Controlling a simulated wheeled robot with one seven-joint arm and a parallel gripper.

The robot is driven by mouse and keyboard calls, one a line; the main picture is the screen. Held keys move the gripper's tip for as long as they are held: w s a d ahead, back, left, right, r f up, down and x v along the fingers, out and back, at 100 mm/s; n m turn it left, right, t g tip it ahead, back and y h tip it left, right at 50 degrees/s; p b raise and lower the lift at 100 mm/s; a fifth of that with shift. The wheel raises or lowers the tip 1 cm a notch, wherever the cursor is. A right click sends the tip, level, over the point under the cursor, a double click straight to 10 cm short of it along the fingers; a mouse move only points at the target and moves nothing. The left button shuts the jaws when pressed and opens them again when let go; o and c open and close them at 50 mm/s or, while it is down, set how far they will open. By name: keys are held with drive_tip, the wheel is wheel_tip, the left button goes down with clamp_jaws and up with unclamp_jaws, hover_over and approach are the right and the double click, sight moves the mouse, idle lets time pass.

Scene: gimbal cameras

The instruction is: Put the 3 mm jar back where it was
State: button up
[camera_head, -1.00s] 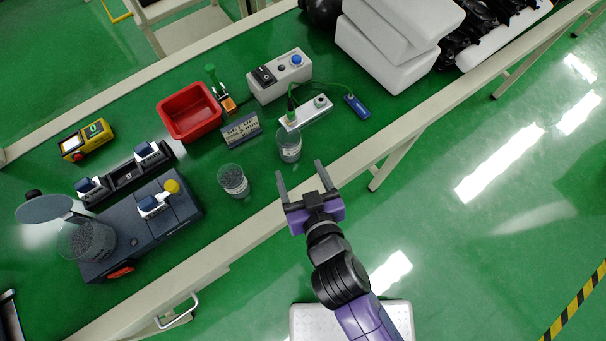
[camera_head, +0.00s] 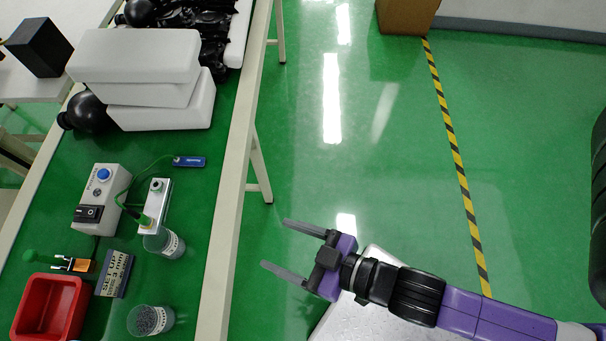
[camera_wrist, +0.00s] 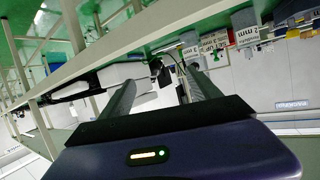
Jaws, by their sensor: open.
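Two clear jars stand on the green bench top. One jar (camera_head: 165,243) is beside the white socket strip and looks nearly empty. The other jar (camera_head: 150,320) holds grey granules and stands near the bottom of the head view. My gripper (camera_head: 275,244) is open and empty, past the bench's edge over the floor, to the right of both jars. Its fingers also show in the wrist view (camera_wrist: 155,78), with no jar between them.
A red bin (camera_head: 48,308), a grey switch box (camera_head: 100,198), a white socket strip (camera_head: 154,206) and a blue stick (camera_head: 190,161) lie on the bench. White foam blocks (camera_head: 150,118) are stacked behind.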

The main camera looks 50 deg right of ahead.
drive_tip(key=s+d+r+m+t+h, duration=0.1)
drive_tip(key=s+d+r+h, duration=0.1)
drive_tip(key=s+d+r, duration=0.6)
drive_tip(key=shift+s+r+m+h, duration=0.3)
drive_tip(key=shift+s+r, duration=0.05)
drive_tip(key=shift+r, duration=0.3)
drive_tip(key=shift+c, duration=0.4)
